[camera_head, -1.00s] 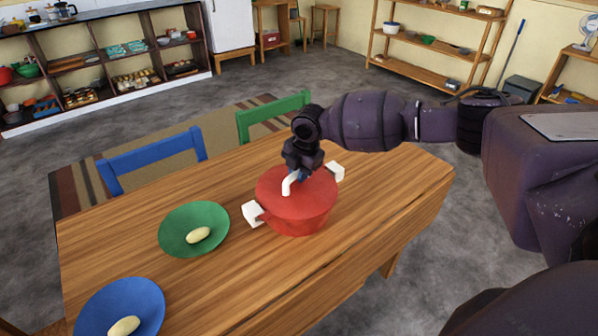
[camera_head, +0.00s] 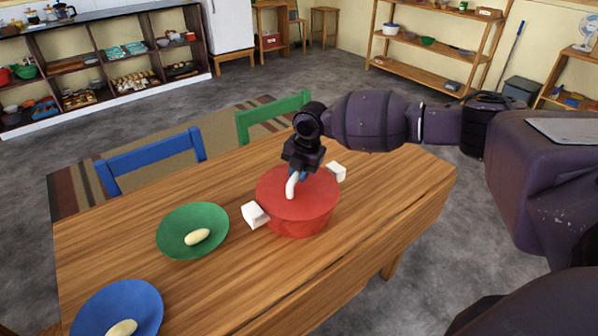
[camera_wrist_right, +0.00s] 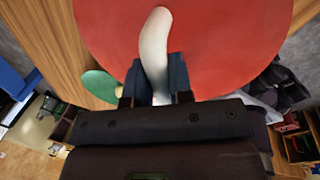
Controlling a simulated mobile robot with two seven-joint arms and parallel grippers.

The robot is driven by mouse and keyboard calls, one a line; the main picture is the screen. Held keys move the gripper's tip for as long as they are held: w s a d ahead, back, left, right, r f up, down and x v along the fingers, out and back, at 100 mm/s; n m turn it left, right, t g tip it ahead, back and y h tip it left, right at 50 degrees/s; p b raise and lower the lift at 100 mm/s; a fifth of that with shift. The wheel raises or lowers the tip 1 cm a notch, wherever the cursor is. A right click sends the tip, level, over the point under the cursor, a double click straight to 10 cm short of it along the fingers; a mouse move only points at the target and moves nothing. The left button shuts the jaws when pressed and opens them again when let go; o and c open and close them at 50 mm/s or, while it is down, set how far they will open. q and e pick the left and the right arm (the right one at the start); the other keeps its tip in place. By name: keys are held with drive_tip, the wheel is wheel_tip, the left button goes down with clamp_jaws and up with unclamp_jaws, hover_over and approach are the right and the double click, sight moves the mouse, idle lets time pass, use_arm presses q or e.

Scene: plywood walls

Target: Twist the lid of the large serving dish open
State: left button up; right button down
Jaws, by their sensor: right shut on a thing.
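The large red serving dish (camera_head: 297,222) stands on the wooden table, with white side handles (camera_head: 255,214). Its red lid (camera_head: 318,193) sits on top and also fills the upper part of the right wrist view (camera_wrist_right: 220,45). A curved white lid handle (camera_head: 292,187) rises from the lid. My right gripper (camera_head: 298,174) comes down from above and is shut on this handle. In the right wrist view the two dark fingers (camera_wrist_right: 157,82) lie on either side of the handle (camera_wrist_right: 154,40). My left gripper is not in view.
A green plate (camera_head: 180,220) and a blue plate (camera_head: 105,300), each with a pale oval item, are on the table (camera_head: 385,215) left of the dish. A blue chair (camera_head: 150,155) and a green chair (camera_head: 255,122) stand at the far side. The table right of the dish is clear.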

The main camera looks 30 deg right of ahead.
drive_tip(key=shift+f+n+b, duration=0.1)
drive_tip(key=shift+n+b, duration=0.2)
drive_tip(key=shift+n, duration=0.2)
drive_tip(key=shift+w+n+b, duration=0.1)
drive_tip(key=shift+n+b, duration=0.2)
drive_tip(key=shift+n, duration=0.4)
drive_tip(key=c, duration=1.5)
unclamp_jaws()
drive_tip(key=o, duration=0.6)
drive_tip(key=shift+c, duration=0.2)
